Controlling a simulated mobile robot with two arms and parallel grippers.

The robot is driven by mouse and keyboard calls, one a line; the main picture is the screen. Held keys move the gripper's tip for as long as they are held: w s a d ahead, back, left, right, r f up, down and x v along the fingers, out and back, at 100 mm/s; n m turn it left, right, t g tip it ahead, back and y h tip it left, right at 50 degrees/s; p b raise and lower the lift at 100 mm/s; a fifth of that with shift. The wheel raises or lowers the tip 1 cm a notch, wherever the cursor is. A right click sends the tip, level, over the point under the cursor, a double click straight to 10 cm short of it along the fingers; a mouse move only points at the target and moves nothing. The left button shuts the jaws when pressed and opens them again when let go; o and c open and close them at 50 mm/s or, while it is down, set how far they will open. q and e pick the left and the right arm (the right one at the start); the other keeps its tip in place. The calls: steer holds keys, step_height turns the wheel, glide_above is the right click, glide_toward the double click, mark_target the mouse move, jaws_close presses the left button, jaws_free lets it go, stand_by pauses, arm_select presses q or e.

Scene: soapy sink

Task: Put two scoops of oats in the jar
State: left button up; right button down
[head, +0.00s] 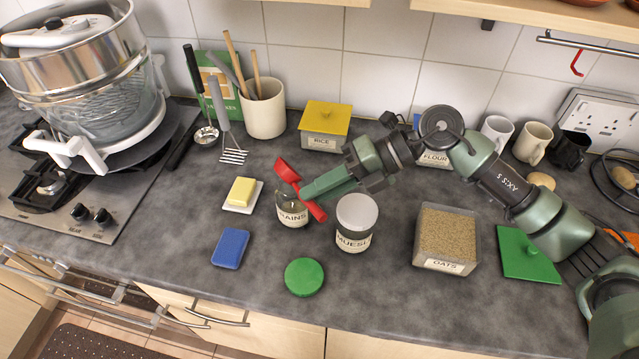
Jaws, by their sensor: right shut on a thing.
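The open square container labelled OATS (447,236) stands on the right of the counter, filled with tan flakes. A small glass jar labelled GRAINS (291,216) stands left of centre, partly hidden by the scoop and gripper. Beside it is a jar labelled MUESLI (356,238) with a pale grey top. My right gripper (306,191) reaches in from the right and is shut on the red scoop (285,168). The scoop is tilted and overlaps the GRAINS jar in the picture; I cannot tell what is in it. My left gripper is not in view.
A round green lid (304,277) and blue sponge (230,248) lie in front. A butter dish (242,195) is at left. A square green lid (529,254) lies right of the oats. RICE container (324,127), utensil pot (263,108) and mugs line the back.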

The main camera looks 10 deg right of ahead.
steer(key=r+n+t+h+p, duration=0.1)
steer(key=h+p, duration=0.1)
steer(key=h, duration=0.1)
steer(key=r+n+t+h+p, duration=0.1)
steer(key=h+p, duration=0.1)
steer(key=h, duration=0.2)
steer(key=r+n+t+h+p, duration=0.1)
steer(key=t+h+p, duration=0.1)
steer(key=h, duration=0.1)
steer(key=shift+s+a+r, duration=0.1)
steer(key=shift+a+r, duration=0.1)
steer(key=shift+a, duration=0.15)
stand_by(1.4)
